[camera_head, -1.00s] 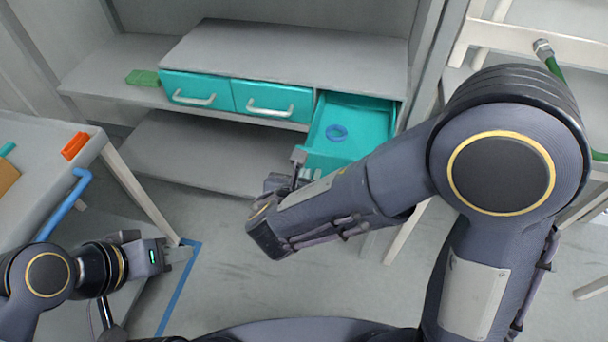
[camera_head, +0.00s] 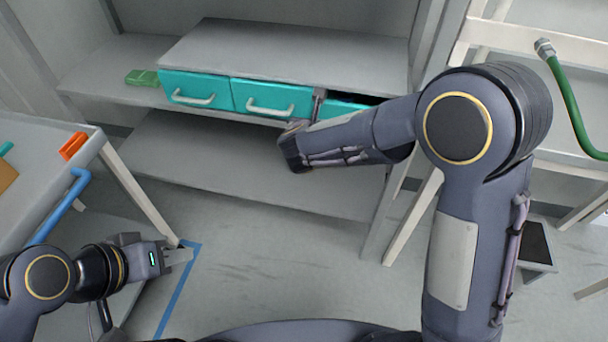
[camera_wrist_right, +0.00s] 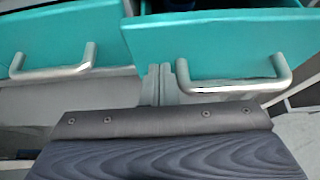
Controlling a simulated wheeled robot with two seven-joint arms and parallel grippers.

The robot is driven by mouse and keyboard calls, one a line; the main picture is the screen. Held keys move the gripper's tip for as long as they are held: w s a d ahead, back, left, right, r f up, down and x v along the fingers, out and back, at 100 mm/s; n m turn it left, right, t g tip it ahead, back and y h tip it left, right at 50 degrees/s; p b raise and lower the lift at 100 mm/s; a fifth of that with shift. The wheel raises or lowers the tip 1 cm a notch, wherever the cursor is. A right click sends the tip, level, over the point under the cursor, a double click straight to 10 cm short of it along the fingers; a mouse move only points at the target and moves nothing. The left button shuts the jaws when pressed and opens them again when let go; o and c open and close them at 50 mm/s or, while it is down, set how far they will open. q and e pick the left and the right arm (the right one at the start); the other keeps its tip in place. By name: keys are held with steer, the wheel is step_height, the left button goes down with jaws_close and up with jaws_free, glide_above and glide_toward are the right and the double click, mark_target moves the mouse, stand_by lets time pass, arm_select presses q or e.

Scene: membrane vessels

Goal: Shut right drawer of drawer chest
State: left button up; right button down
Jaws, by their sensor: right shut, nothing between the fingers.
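The drawer chest (camera_head: 290,50) has a row of teal drawer fronts with pale handles. The right drawer (camera_head: 345,108) stands slightly out, with a dark gap above its front; my right arm hides part of it. In the right wrist view its front (camera_wrist_right: 225,45) and handle show at the right. My right gripper (camera_wrist_right: 160,78) is shut and empty, its fingertips at the lower left edge of that front, left of the handle; I cannot tell whether they touch. My left gripper (camera_head: 182,255) is low at the left, away from the chest; its jaw gap is unclear.
The middle drawer (camera_head: 272,100) and left drawer (camera_head: 195,90) look closed. A green block (camera_head: 142,77) lies on the shelf to their left. A table (camera_head: 60,190) with an orange block (camera_head: 73,146) stands at the left. The lower shelf (camera_head: 210,150) is bare.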

mark_target(322, 115)
steer(key=w, duration=0.2)
steer(key=w+d, duration=0.1)
steer(key=shift+w, duration=0.4)
steer(key=shift+w+d+r, duration=0.1)
steer(key=shift+d+r, duration=0.05)
steer(key=shift+r, duration=0.05)
